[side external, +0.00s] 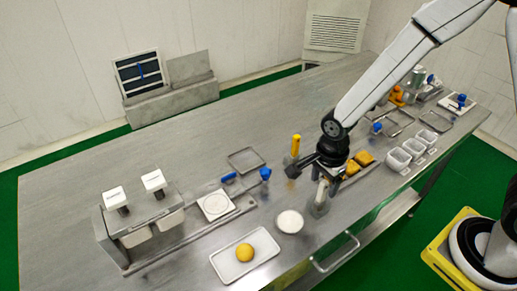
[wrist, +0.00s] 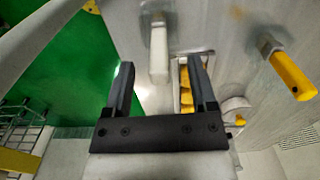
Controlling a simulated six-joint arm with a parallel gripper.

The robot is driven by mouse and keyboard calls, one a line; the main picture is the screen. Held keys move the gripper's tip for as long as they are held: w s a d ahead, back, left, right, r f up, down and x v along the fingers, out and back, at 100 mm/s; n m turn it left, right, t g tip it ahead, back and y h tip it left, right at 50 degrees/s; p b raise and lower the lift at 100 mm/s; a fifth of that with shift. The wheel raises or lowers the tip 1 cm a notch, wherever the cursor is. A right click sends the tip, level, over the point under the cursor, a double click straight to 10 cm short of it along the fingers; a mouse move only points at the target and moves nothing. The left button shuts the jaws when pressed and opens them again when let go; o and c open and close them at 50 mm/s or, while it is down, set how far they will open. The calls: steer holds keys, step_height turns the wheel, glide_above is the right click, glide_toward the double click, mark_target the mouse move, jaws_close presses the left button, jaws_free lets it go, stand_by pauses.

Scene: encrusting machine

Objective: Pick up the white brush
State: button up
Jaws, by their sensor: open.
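The white brush (wrist: 158,52) shows in the wrist view as a white handle with a grey, blurred holder or head at its far end. It appears between the two dark fingers of my gripper (wrist: 161,68), with gaps on both sides. In the side external view the white brush (side external: 321,192) stands roughly upright, directly under my gripper (side external: 325,172), which partly hides its top. My gripper is open and holds nothing. How far the fingertips are from the handle is hard to tell.
A yellow-handled brush (side external: 295,146) stands close by, also visible in the wrist view (wrist: 290,76). A white bowl (side external: 289,222) and a white tray (side external: 222,268) with an orange ball (side external: 245,252) lie left. White containers (side external: 398,159) stand right. The table's back left is clear.

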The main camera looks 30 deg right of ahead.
mark_target(320, 201)
steer(key=shift+f, duration=2)
jaws_close()
